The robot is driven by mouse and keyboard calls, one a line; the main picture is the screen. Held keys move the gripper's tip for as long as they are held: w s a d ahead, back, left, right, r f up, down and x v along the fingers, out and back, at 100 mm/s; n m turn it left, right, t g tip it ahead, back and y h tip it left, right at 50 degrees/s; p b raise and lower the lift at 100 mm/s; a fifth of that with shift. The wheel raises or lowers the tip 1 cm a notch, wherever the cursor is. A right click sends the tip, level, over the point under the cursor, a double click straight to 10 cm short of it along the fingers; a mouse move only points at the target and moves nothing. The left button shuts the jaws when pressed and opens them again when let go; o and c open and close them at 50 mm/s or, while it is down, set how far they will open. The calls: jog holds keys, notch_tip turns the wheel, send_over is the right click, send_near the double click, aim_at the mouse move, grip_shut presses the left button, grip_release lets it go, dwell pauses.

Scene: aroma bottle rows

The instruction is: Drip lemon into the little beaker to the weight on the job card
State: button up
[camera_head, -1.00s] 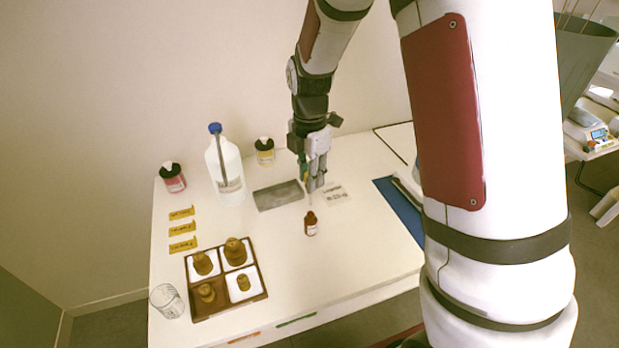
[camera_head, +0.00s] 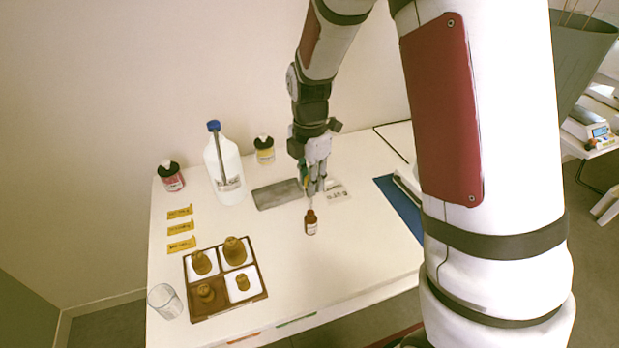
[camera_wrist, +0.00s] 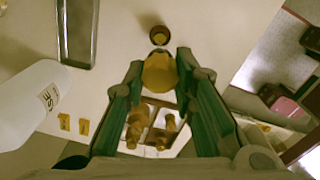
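A small brown bottle (camera_head: 311,224) with a pale label stands upright on the white table; its round open mouth (camera_wrist: 160,36) shows in the wrist view. My gripper (camera_head: 314,190) is just above and behind it. In the wrist view the green fingers (camera_wrist: 160,85) close around a yellowish rounded piece (camera_wrist: 160,70), which looks like a dropper's top. A thin stem seems to reach down to the bottle's mouth; whether its tip is inside I cannot tell. A clear glass beaker (camera_head: 165,301) stands at the front left. A white printed card (camera_head: 337,191) lies behind the bottle, its text unreadable.
A brown divided tray (camera_head: 225,279) holds several amber pieces. A grey tray (camera_head: 278,194), white jug (camera_head: 223,170), red-labelled jar (camera_head: 171,176), yellow-labelled jar (camera_head: 264,149) and yellow labels (camera_head: 181,227) stand or lie around. The table right of the divided tray is clear.

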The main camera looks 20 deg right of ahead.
grip_shut()
jog(key=shift+f, duration=0.1)
jog(key=shift+f+b, duration=2)
jog(key=shift+f, duration=1.85)
